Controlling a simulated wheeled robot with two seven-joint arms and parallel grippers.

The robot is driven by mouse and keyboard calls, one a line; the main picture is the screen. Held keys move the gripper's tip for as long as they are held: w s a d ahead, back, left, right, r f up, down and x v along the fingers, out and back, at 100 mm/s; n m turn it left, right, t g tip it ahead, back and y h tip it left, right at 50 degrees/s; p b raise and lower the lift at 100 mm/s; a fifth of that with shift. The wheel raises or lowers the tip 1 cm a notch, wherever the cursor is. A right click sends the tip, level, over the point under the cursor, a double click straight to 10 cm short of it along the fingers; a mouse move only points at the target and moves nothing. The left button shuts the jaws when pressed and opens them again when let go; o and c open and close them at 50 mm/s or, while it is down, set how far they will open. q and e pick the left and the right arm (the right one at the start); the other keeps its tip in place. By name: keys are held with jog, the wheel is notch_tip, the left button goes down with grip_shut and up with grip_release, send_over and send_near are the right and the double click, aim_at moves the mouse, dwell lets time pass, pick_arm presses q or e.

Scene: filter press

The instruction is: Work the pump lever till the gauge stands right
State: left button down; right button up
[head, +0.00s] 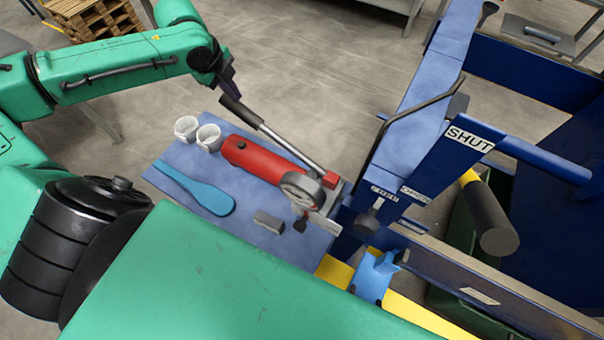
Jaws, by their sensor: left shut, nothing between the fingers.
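The red hand pump (262,160) lies on a blue bench top. Its pump lever (282,138) is a grey rod with a black grip (241,112), slanting up and to the left from the pump's head. A round grey gauge (302,189) sits at the near right end of the pump; I cannot read it from here. My left gripper (231,91) is shut and empty at the upper end of the black grip. I cannot tell whether it touches the grip. My right gripper is out of view.
Two white cups (197,133), a blue paddle-shaped tool (199,190) and a small grey block (269,221) lie around the pump on the bench (171,160). The blue press frame (414,120), with a SHUT label (468,140), stands close on the right. A wooden pallet (95,18) is far back left.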

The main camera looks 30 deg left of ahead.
aim_at(236, 112)
pick_arm(q)
jog(key=shift+a+f+b, duration=0.15)
jog(key=shift+f+b, duration=0.15)
jog(key=shift+f, duration=0.35)
jog(key=f, duration=0.4)
jog(key=a+f, duration=0.1)
jog(key=f, duration=0.1)
jog(key=shift+f, duration=0.1)
jog(key=r, duration=0.3)
jog(key=d+r, duration=0.1)
jog(key=r, duration=0.3)
jog(key=shift+d+r, duration=0.1)
jog(key=shift+d, duration=0.1)
jog(key=shift+a, duration=0.1)
